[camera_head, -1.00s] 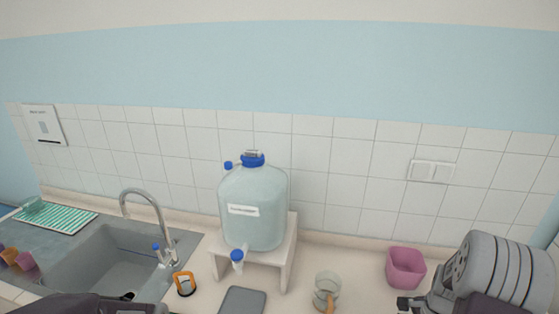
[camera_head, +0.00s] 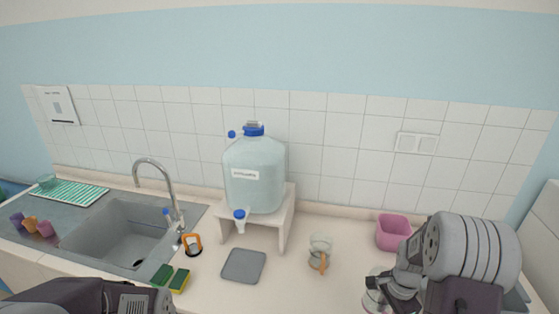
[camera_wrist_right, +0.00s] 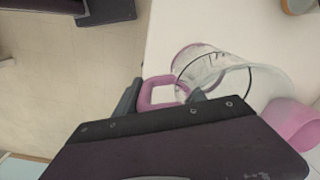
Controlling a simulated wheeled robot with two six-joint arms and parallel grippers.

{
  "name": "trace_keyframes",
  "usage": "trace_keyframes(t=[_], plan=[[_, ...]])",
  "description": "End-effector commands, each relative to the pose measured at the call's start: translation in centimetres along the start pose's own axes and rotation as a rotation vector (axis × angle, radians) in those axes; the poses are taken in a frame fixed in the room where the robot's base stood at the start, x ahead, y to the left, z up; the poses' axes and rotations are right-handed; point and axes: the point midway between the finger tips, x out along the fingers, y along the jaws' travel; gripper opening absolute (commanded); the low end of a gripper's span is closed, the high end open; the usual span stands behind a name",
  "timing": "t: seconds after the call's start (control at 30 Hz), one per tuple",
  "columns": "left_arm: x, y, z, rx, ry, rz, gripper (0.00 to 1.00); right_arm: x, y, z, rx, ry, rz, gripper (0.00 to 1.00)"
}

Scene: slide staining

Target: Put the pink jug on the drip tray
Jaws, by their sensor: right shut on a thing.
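The pink jug is a clear vessel with a pink handle. It shows at the bottom right of the head view (camera_head: 371,298), partly hidden by my right arm, and in the right wrist view its clear body (camera_wrist_right: 205,68) lies beyond the fingers. My right gripper (camera_wrist_right: 160,95) is shut on its pink handle. The drip tray (camera_head: 244,266) is a flat grey square on the counter, in front of the water container's stand, left of the jug, and bare. My left arm shows at the bottom left; its fingertips are out of view.
A blue-capped water container (camera_head: 254,178) stands on a white stand (camera_head: 287,215) behind the tray. A clear jug with an orange handle (camera_head: 320,252) stands between tray and pink jug. A pink tub (camera_head: 393,232) is at the right. Sponges (camera_head: 179,281) and a sink (camera_head: 115,235) are left.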

Motion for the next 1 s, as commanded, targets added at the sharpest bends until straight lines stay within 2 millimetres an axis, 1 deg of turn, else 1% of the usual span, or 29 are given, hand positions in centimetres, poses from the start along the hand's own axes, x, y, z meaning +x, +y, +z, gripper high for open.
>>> trace_keyframes(t=[0.03, 0.17, 0.27, 0.37, 0.4, 0.5, 0.6, 0.8, 0.9, 1.0], plan=[[0.9, 0.0, 0.1, 0.000, 0.000, 0.000, 0.36, 0.7, -0.7, 1.2, -0.045, 0.001, -0.003, 0.00], [2.1, 0.0, 0.2, 0.000, 0.000, 0.000, 0.36, 1.4, -2.2, 4.5, -0.194, 0.002, -0.009, 0.00], [3.0, -0.1, 0.3, 0.000, 0.000, 0.000, 0.36, 2.0, -3.0, 7.4, -0.355, 0.001, -0.011, 0.00], [4.0, -0.1, 0.4, 0.000, 0.000, 0.000, 0.36, 2.7, -3.6, 10.5, -0.569, 0.000, -0.013, 0.00], [4.4, -0.1, 0.5, 0.000, 0.000, 0.000, 0.36, 3.0, -3.6, 11.8, -0.673, -0.001, -0.013, 0.00], [4.9, -0.1, 0.5, 0.000, 0.000, 0.000, 0.36, 3.2, -3.5, 13.9, -0.902, -0.004, -0.010, 0.00], [4.9, -0.1, 0.5, 0.000, 0.000, 0.000, 0.36, 3.1, -3.1, 14.8, -1.087, -0.009, -0.004, 0.00], [4.7, -0.1, 0.5, 0.000, 0.000, 0.000, 0.36, 3.1, -2.5, 14.7, -1.345, -0.020, 0.006, 0.00], [4.7, -0.1, 0.5, 0.000, 0.000, 0.000, 0.36, 3.1, -2.5, 14.7, -1.425, -0.022, 0.007, 0.00], [4.7, -0.1, 0.5, 0.000, 0.000, 0.000, 0.36, 3.1, -2.5, 14.7, -1.458, -0.022, 0.006, 0.00]])
